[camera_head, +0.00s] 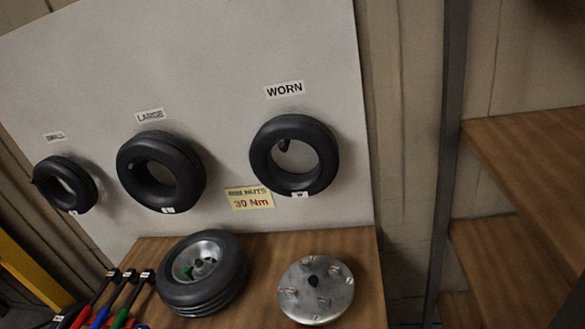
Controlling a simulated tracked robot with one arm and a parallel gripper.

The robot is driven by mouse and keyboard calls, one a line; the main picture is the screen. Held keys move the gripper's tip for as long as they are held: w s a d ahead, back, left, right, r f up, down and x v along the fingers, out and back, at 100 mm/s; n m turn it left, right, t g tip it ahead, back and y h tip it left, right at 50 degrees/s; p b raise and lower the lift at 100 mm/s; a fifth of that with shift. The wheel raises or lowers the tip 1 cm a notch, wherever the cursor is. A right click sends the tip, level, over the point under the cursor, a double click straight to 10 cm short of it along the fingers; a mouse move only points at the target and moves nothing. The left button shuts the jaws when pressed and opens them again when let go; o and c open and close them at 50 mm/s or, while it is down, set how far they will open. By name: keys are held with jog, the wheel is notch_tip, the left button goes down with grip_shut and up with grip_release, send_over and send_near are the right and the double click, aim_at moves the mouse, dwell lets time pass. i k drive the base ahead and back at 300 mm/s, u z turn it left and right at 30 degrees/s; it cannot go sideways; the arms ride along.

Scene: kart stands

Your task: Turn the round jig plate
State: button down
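The round jig plate (316,290) is a silver metal disc on the wooden bench top (360,262), at the lower middle of the view. It has a dark knob or stud at its centre and several small pegs with reddish marks around it. Its lower edge is close to the bottom of the frame, with a bit of orange-red showing there. My gripper is not in view, and nothing is seen touching the plate.
A wheel with a tyre (203,272) lies left of the plate. Tools with red, blue and green handles (100,315) are at lower left. Tyres hang on a white board under SMALL, LARGE and WORN (294,155) labels. Wooden shelves (530,160) and a dark post (447,170) stand right.

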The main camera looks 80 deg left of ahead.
aim_at(305, 310)
jog(key=u, duration=1.65)
jog(key=k, duration=0.4)
jog(key=u, duration=0.05)
